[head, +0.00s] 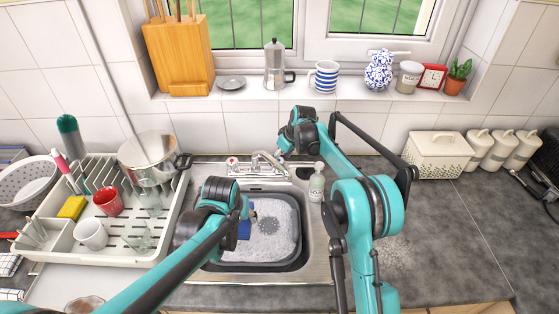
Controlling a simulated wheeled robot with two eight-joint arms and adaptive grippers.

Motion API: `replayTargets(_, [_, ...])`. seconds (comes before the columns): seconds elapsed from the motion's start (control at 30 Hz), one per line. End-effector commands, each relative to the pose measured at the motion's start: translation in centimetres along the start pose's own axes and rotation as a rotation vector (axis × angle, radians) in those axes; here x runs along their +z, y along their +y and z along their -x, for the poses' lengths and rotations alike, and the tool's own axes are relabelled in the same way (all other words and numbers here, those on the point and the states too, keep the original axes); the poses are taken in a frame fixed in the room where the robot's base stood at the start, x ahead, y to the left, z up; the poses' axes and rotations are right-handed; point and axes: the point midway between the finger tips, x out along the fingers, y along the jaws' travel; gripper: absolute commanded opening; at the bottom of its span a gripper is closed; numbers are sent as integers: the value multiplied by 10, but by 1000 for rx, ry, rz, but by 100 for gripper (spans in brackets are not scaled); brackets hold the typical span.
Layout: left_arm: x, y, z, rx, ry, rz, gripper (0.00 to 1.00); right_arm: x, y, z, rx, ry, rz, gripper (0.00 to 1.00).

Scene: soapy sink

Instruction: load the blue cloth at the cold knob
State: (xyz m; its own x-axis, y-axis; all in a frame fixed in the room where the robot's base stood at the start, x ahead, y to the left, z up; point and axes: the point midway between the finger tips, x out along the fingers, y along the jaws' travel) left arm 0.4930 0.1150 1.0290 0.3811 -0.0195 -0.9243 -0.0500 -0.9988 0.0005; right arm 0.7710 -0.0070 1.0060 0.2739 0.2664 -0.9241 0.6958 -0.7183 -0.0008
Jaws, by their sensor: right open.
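The blue cloth (244,229) shows as a small blue patch over the left part of the soapy basin, right beside my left gripper (250,212). My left arm hides part of it, and I cannot tell whether that gripper holds it. My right gripper (284,152) is open, close to the right side of the tap (265,162). The cold knob cannot be made out there, with my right arm close by. The knob with a red mark (232,163) is at the tap's left.
A grey basin (294,255) of foamy water fills the sink. A soap bottle (316,184) stands right of it, near my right arm. A dish rack (150,248) with cups and a steel pot (150,153) stand at left. The right counter (460,235) is mostly clear.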

Motion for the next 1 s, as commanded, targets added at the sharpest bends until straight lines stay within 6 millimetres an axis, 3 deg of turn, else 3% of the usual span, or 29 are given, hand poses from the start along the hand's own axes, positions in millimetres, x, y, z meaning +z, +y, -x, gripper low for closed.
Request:
replayTargets(0.3, [0, 0, 0, 0, 0, 0, 35, 0, 0, 69, 0, -1, 0, 62])
replayTargets(0.5, [0, 0, 0, 0, 0, 0, 35, 0, 0, 96, 0, -1, -1, 62])
replayTargets(1.0, [0, 0, 0, 0, 0, 0, 35, 0, 0, 103, 0, 0, 0, 62])
